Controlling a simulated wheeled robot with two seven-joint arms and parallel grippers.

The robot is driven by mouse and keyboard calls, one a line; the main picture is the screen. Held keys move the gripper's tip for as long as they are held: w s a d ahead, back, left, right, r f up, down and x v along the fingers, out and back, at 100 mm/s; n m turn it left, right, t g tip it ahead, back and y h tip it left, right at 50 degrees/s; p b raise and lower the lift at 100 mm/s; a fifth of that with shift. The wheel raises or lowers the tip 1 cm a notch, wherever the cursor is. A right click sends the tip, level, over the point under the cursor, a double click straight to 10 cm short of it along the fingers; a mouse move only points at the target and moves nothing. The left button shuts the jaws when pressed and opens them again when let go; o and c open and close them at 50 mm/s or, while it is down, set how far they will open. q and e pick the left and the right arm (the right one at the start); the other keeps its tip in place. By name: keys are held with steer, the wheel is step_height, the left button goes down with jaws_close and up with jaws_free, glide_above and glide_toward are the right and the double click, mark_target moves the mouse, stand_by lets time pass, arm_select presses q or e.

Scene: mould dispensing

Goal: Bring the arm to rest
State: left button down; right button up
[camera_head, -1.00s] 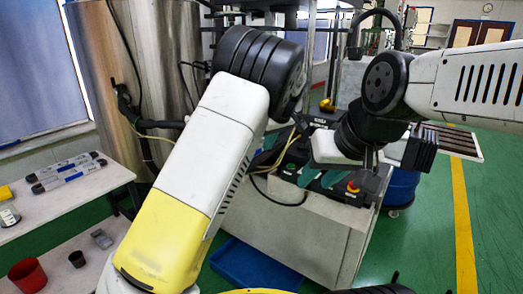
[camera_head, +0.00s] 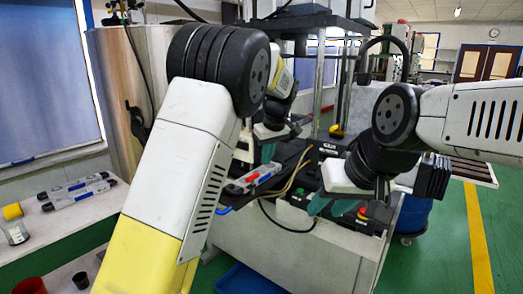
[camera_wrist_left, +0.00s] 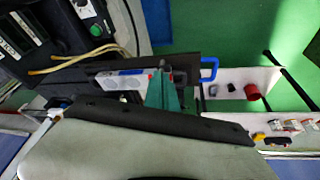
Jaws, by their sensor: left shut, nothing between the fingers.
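My left arm (camera_head: 185,150) is white and yellow and reaches in from the left. My left gripper (camera_head: 266,152) has teal fingers, points down and is shut with nothing between the fingers. Its teal fingers also show in the left wrist view (camera_wrist_left: 163,92). A pale tube-like item with red and blue marks (camera_head: 255,177) lies just below and beside the fingers; it also shows in the left wrist view (camera_wrist_left: 125,80). My right arm (camera_head: 475,112) comes in from the right. My right gripper (camera_head: 335,207) points down over the machine; its finger gap is unclear.
The machine (camera_head: 290,235) with a black top and coloured buttons stands in the middle. A white table (camera_head: 70,215) at the left holds similar tubes (camera_head: 75,190) and a red cup (camera_head: 30,286). A blue bin (camera_head: 245,280) is on the floor.

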arm_select(q)
steer(key=s+a+r+m+h, duration=0.15)
steer(key=s+a+r, duration=0.25)
steer(key=s+a, duration=0.5)
steer(key=s+a+m+t+h, duration=0.1)
steer(key=s+a, duration=0.3)
steer(key=s, duration=0.8)
steer(key=s+a+m+t+h, duration=0.1)
steer(key=s+a+m, duration=0.3)
steer(key=s, duration=0.8)
steer(key=shift+s+a, duration=0.35)
steer(key=shift+a, duration=0.45)
